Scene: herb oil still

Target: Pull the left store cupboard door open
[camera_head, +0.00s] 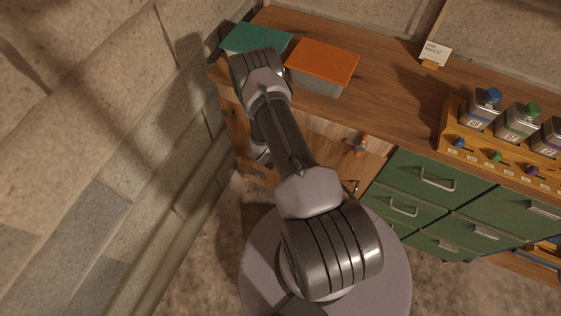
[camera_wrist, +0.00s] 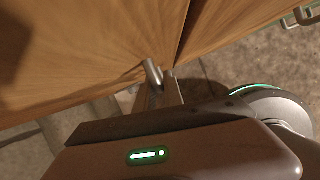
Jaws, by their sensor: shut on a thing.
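The left store cupboard door (camera_wrist: 95,45) is a plain wooden panel filling the upper left of the wrist view. A dark, narrow seam parts it from the wooden panel to its right (camera_wrist: 220,22); I cannot tell whether the door stands slightly ajar. A short metal handle (camera_wrist: 152,72) sits at the door's lower corner beside the seam. My gripper (camera_wrist: 163,88) is shut on this handle; its far fingertips are partly hidden. In the head view my arm hides the gripper, the handle and much of the left door.
A teal box (camera_head: 258,38) and an orange-lidded box (camera_head: 322,62) stand on the wooden worktop (camera_head: 385,75). Green drawers (camera_head: 440,180) with metal handles lie right of the cupboard. A wooden rack (camera_head: 490,148) holds tins. A stone wall (camera_head: 120,130) runs close on the left.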

